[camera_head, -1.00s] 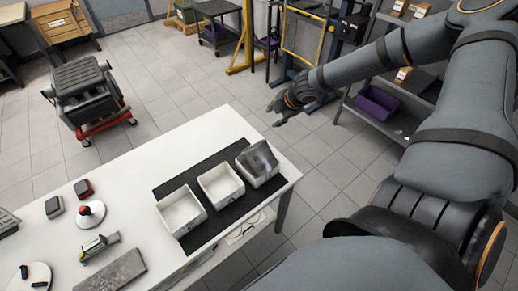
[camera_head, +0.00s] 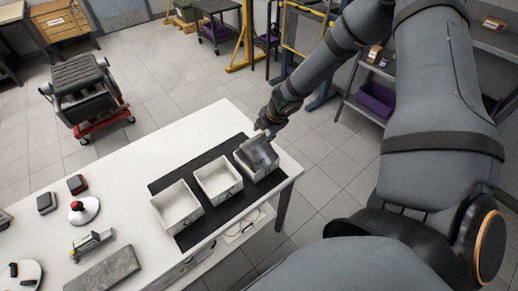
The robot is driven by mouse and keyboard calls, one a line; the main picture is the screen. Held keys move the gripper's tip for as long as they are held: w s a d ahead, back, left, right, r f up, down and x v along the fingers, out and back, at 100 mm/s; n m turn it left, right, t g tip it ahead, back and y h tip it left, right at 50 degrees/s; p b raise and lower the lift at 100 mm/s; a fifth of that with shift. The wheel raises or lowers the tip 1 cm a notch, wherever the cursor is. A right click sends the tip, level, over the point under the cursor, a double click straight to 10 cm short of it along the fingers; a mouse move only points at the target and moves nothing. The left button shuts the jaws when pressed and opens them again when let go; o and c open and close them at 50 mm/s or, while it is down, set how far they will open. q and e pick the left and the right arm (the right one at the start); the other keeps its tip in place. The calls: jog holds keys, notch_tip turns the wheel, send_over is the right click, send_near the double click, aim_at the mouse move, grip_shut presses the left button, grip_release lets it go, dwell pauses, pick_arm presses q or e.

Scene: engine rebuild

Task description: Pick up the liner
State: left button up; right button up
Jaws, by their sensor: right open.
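The liner is probably the grey metallic piece (camera_head: 259,154) that sits tilted in the rightmost white bin (camera_head: 252,176) on the black mat; its exact shape is hard to make out. My right gripper (camera_head: 266,128) is just above and behind that bin's far edge, close to the piece, pointing down and to the left. Its fingers are small and dark here, open and empty. I cannot tell whether they touch the bin or the piece. My left gripper is out of view.
Two empty white bins (camera_head: 177,206) and (camera_head: 218,177) stand on the black mat (camera_head: 187,236) to the left. The white table (camera_head: 140,170) also bears a red button (camera_head: 78,206), small boxes (camera_head: 77,184) and a grey slab (camera_head: 104,269). An engine on a red cart (camera_head: 85,95) stands on the floor.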

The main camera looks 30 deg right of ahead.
aim_at(258, 140)
jog(key=b+x, duration=0.1)
jog(key=x, duration=0.2)
jog(key=shift+w+a+f, duration=0.1)
jog(key=shift+f, duration=0.1)
jog(key=shift+r, duration=0.15)
jog(key=c, duration=0.5)
grip_shut()
jog(key=shift+s, duration=0.2)
